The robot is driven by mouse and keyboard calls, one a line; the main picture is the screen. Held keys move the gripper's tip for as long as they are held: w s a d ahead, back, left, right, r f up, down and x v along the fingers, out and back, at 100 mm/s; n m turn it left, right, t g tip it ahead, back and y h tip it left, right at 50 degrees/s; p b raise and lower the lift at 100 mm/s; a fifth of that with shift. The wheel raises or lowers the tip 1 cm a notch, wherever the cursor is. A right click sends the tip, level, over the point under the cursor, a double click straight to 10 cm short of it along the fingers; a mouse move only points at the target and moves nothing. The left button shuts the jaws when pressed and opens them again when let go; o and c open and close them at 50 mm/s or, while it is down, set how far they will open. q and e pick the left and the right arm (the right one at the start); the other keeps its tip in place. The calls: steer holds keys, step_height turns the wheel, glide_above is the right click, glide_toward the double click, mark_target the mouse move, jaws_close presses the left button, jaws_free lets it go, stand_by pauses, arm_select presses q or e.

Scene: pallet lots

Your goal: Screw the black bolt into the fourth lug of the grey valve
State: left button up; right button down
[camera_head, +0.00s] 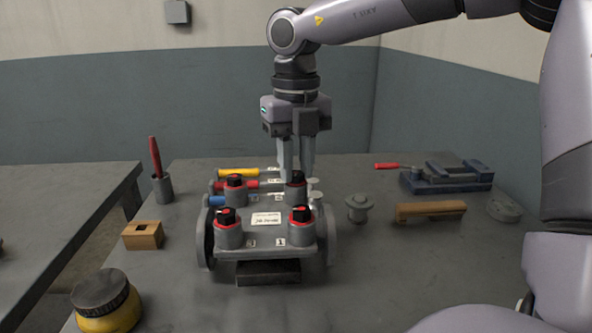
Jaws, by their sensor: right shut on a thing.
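The grey valve (268,240) stands in the middle of the table with a lug at each corner of its top. My right gripper (296,178) points straight down over the back right lug (294,194), shut on a black bolt (297,177) that stands upright at that lug. How deep the bolt sits in the lug I cannot tell. Black caps with red marks and red rings sit on the back left lug (235,194), the front left lug (229,236) and the front right lug (301,234). My left gripper is not in view.
A wooden block (143,236), a cup with a red tool (162,189) and a yellow jar (108,315) stand left. A grey flanged part (359,208), wooden-handled tool (430,211) and blue vise (447,184) lie right.

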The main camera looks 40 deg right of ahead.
steer(key=m, duration=0.9)
steer(key=c, duration=1.1)
jaws_free()
